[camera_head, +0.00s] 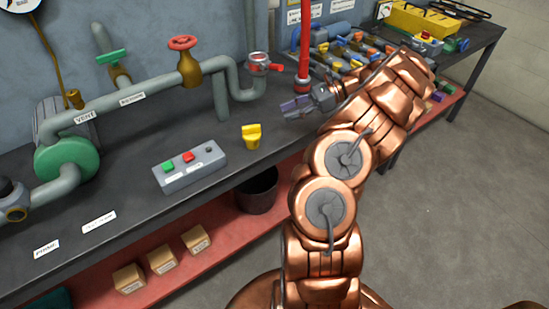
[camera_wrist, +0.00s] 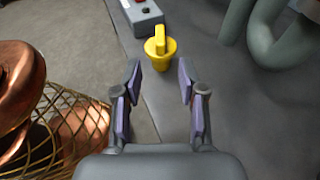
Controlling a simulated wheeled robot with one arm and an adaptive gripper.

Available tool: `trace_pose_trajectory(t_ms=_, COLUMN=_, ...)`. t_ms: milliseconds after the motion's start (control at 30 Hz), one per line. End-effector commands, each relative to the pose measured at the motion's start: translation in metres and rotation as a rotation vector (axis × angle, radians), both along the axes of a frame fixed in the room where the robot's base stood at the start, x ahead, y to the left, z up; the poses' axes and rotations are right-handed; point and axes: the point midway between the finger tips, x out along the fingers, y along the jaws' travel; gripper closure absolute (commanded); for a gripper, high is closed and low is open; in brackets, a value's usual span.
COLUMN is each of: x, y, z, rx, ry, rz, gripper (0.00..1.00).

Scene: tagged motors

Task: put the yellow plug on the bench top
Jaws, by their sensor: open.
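The yellow plug (camera_head: 252,137) stands upright on the dark bench top (camera_head: 130,190), close to its front edge and right of the grey button box. It has a flat upright grip on a tapering round body. In the wrist view the plug (camera_wrist: 159,50) lies ahead of my gripper, roughly in line with the gap between the fingers. My gripper (camera_head: 290,108) is open and empty, right of the plug in the head view. The fingers (camera_wrist: 160,82) show purple pads and do not touch the plug.
The grey button box (camera_head: 190,165) sits left of the plug. Grey pipes with a red-wheeled valve (camera_head: 184,43) run behind. A red post (camera_head: 304,45) stands near my gripper. A black bucket (camera_head: 258,190) is below the front edge. Several parts crowd the bench farther right.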

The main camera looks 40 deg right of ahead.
Motion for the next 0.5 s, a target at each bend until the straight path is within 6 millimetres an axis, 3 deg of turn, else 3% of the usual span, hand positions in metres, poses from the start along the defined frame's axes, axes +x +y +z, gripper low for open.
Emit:
trace_pose_trajectory(t_ms=167, x=0.008, y=0.023, z=0.011, rx=-0.030, ry=-0.024, rz=0.060, gripper=0.59)
trace_pose_trajectory(t_ms=333, x=0.020, y=0.087, z=0.037, rx=-0.118, ry=-0.092, rz=0.230, gripper=0.59)
trace_pose_trajectory(t_ms=500, x=0.017, y=0.158, z=0.058, rx=-0.228, ry=-0.171, rz=0.421, gripper=0.59)
